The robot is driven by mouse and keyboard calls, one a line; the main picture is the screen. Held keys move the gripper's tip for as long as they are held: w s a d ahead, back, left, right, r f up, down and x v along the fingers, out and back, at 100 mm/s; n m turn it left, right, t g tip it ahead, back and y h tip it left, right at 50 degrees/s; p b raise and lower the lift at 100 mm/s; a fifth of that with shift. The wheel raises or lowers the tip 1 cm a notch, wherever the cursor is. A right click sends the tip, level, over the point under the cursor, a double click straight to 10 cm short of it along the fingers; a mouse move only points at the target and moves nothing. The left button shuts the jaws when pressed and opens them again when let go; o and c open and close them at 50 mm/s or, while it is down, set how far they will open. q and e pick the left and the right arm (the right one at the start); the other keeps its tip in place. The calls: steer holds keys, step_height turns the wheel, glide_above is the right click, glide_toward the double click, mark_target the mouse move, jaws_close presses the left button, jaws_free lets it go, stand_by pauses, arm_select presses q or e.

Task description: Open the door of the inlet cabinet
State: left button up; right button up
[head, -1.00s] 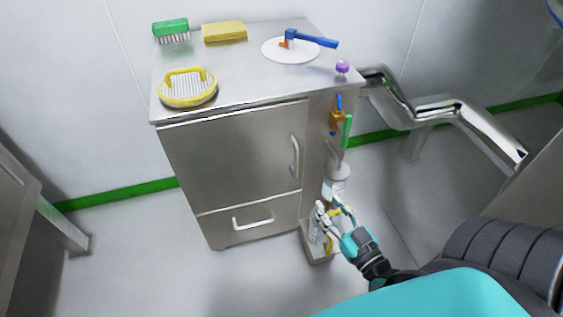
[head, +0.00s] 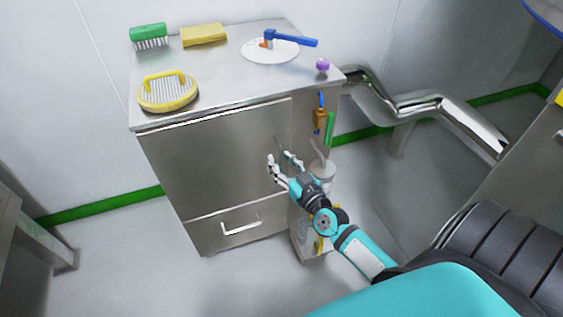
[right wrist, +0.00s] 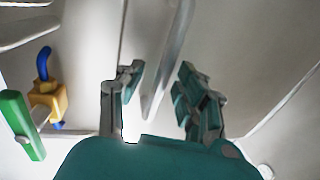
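The steel cabinet's upper door (head: 205,165) is shut. Its upright bar handle (right wrist: 170,62) shows in the right wrist view, ahead of my right gripper and in line with the gap between the fingers. My left gripper is in neither view.
A drawer (head: 240,224) is below the door. A green brush (head: 149,32), yellow sponge (head: 204,34), yellow-rimmed sieve (head: 167,92) and white disc (head: 270,50) lie on top. Tools hang on the right side, above a caddy (head: 308,245). A steel pipe (head: 430,105) runs at the right. Floor in front is clear.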

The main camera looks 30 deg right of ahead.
steer(key=shift+w, duration=0.15)
steer(key=shift+c, duration=0.4)
jaws_close()
